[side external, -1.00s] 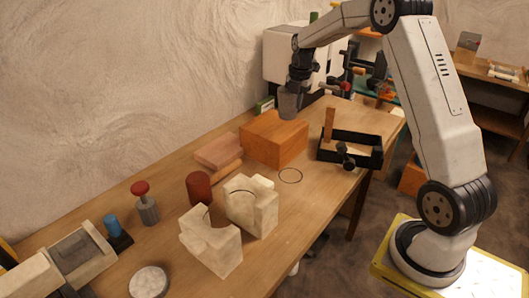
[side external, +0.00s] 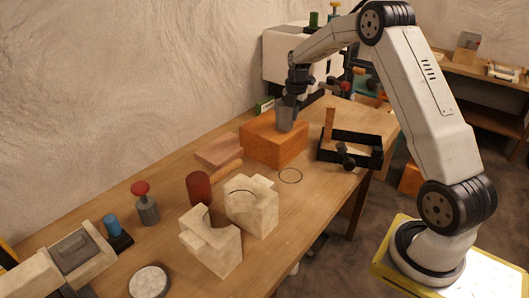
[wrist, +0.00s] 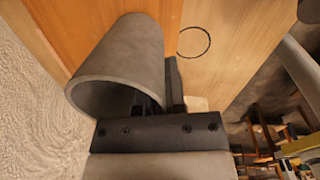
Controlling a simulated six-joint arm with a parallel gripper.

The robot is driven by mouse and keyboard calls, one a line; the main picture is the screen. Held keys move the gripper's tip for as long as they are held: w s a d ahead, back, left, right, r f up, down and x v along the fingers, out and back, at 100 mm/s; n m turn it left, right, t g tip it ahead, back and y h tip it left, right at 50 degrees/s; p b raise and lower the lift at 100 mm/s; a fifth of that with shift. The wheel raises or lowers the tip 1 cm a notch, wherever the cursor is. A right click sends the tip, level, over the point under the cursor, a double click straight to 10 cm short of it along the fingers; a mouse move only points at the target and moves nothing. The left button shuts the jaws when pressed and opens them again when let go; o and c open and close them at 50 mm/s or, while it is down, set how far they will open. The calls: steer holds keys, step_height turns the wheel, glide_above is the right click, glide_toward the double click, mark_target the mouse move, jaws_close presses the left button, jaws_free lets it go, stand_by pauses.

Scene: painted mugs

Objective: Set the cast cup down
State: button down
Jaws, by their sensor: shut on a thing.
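The cast cup (side external: 286,120) is a plain grey cup. My gripper (side external: 290,101) is shut on it. In the side view it appears upright, over the top of the orange wooden block (side external: 275,150); I cannot tell whether its base touches the block. In the wrist view the cup (wrist: 122,62) fills the upper left with its open mouth toward the camera, and my gripper's dark fingers (wrist: 165,95) are at its wall. A thin dark ring (side external: 290,175) is drawn on the bare table in front of the block. It also shows in the wrist view (wrist: 193,42).
A black open tray (side external: 350,149) with an upright wooden piece stands right of the block. Pinkish boards (side external: 218,152) lie left of it. A split cream mould (side external: 250,208) and a red-brown cylinder (side external: 199,187) stand nearer. The table around the ring is clear.

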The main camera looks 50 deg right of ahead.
steer(key=shift+f, duration=0.1)
steer(key=c, duration=0.7)
jaws_free()
step_height(320, 180, up, 12)
steer(key=shift+s, duration=0.4)
stand_by(0.5)
